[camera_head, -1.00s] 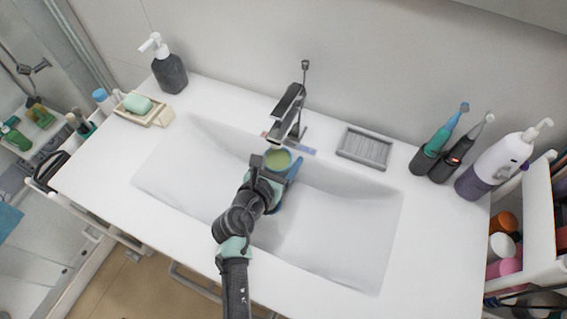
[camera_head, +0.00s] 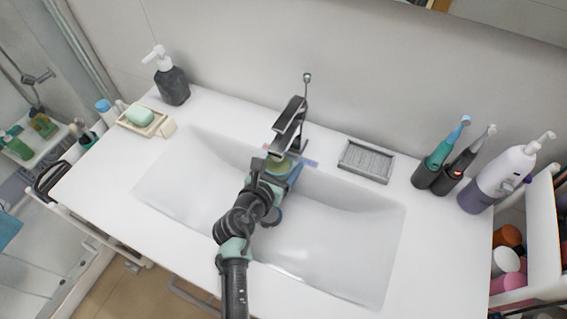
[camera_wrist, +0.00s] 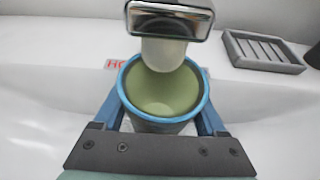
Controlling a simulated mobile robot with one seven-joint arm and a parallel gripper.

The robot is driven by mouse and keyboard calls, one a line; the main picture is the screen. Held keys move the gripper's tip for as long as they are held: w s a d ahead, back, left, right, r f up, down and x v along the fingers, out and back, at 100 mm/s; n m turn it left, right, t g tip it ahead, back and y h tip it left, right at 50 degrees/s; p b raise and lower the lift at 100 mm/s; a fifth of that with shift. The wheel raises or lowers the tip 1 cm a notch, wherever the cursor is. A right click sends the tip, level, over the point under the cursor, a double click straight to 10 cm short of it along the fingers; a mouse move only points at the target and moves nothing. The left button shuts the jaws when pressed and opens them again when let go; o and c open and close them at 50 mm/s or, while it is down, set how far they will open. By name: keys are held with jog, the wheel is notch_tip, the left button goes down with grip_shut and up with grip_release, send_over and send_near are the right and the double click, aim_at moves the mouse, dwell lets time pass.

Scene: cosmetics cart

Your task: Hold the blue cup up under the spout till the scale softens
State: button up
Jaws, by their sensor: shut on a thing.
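The blue cup (camera_wrist: 160,124) is between the two blue fingers of my gripper (camera_wrist: 165,120), which is shut on it. In the wrist view its blue rim and greenish inside face up toward the camera. The faucet spout (camera_wrist: 170,18) is right over the cup, and its whitish, crusted-looking tip (camera_wrist: 163,54) reaches down inside the cup's rim. In the head view the spout (camera_head: 287,122) hides part of the cup (camera_head: 279,166), and my gripper (camera_head: 280,172) is over the back of the basin. Liquid in the cup cannot be made out clearly.
The white sink basin (camera_head: 330,240) is open below my arm. A grey ribbed soap tray (camera_head: 366,160) is right of the faucet. A dark soap dispenser (camera_head: 172,84) and a dish with green soap (camera_head: 139,115) stand left. Toothbrushes (camera_head: 441,155) and a pump bottle (camera_head: 497,180) stand right.

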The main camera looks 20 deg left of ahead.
jog(key=shift+w+r+p, duration=0.1)
jog(key=shift+r+p, duration=1.3)
jog(key=shift+r, duration=0.05)
dwell(6.5)
